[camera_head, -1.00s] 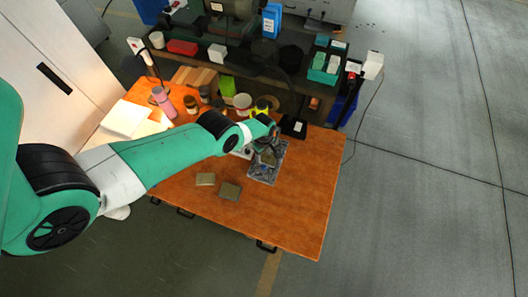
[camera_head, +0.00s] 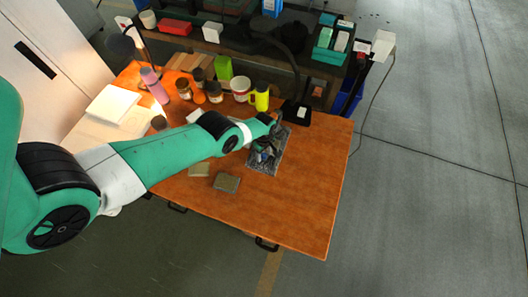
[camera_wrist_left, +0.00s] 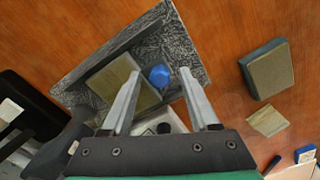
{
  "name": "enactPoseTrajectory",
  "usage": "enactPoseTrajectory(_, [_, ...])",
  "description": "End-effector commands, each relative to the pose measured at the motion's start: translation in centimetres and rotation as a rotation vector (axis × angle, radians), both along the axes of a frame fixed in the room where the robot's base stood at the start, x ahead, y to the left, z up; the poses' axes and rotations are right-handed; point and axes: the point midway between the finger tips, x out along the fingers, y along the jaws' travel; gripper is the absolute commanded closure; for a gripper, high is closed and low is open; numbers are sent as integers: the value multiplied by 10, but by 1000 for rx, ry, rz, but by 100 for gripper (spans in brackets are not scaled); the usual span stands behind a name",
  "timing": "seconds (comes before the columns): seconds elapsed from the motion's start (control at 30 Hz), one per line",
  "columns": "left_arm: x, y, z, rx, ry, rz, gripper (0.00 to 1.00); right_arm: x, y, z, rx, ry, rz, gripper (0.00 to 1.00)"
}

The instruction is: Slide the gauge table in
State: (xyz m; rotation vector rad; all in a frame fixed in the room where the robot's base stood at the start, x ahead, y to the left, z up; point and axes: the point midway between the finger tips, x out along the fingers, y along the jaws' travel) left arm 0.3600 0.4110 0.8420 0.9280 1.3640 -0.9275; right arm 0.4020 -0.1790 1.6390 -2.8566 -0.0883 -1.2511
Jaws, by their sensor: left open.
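A brown-orange wooden table (camera_head: 285,215) fills the middle of the head view, with dark handles along its near edge. Nothing marks which part is the gauge table. A grey mottled tray (camera_head: 283,155) lies on the table; it also shows in the left wrist view (camera_wrist_left: 85,70). It holds a brownish block (camera_wrist_left: 115,82) and a round blue piece (camera_wrist_left: 158,76). My left gripper (camera_head: 264,152) is over the tray. In the left wrist view its fingers (camera_wrist_left: 160,76) are apart, with the blue piece between the tips; contact cannot be told. My right gripper is out of view.
Two blocks, one thicker (camera_head: 227,183) and one thinner (camera_head: 200,170), lie left of the tray. Jars, a pink bottle (camera_head: 153,86) and a yellow mug (camera_head: 261,98) stand at the back, before a dark shelf unit. The table's right side is clear.

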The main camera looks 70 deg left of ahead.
Motion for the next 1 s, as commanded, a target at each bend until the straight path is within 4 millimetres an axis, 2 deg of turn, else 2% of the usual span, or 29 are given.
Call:
enactPoseTrajectory(0.17, [0, 0, 1, 0, 0, 0, 39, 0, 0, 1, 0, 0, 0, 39])
enactPoseTrajectory(0.5, [0, 0, 1, 0, 0, 0, 98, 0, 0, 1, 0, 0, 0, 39])
enactPoseTrajectory(1.0, [0, 0, 1, 0, 0, 0, 100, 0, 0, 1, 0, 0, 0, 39])
